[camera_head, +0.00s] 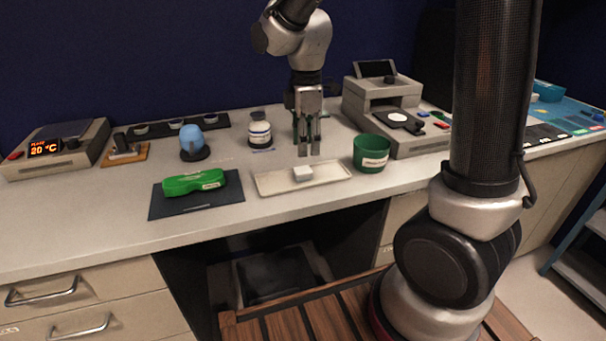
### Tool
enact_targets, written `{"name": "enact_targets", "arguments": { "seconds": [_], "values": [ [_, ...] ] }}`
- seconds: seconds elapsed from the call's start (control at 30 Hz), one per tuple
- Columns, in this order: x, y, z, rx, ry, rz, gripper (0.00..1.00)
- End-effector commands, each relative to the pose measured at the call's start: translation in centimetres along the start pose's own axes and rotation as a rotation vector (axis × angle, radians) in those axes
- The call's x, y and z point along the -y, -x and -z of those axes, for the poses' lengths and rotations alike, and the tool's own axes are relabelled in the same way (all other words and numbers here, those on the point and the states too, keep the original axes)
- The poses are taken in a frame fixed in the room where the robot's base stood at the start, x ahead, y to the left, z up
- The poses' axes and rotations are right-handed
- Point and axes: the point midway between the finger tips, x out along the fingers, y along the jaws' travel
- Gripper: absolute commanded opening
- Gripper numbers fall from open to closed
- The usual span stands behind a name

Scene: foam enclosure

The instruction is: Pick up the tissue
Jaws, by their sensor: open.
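A small white folded block (303,173), which looks like the tissue, lies on a shallow cream tray (275,184) near the front of the counter. My gripper (308,150) points down above and slightly behind the tray. Its fingers are apart with nothing between them. The fingertips are a little above the white block in the picture and do not appear to touch it.
A green case (194,182) lies on a dark mat (222,197) left of the tray. A green cup (371,153) stands close to the tray's right. A white jar (260,134) stands behind, and a grey machine (385,105) stands behind right.

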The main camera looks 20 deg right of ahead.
Motion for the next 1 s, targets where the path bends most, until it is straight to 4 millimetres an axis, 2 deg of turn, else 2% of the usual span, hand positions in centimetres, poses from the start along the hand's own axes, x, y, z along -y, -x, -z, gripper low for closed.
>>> {"name": "enact_targets", "arguments": {
  "seconds": [0.1,0.23,0.7,0.97,1.0],
  "values": [
    [-0.1,-0.1,0.0,-0.002,0.096,-0.004,0.43],
    [0.0,-1.1,0.0,-0.001,0.125,-0.002,0.43],
    [0.0,-7.5,0.4,-0.001,0.122,-0.003,0.43],
    [-0.1,-7.8,0.4,-0.002,0.122,-0.005,0.43],
    [-0.1,-7.8,0.4,-0.002,0.122,-0.005,0.39]
  ]
}}
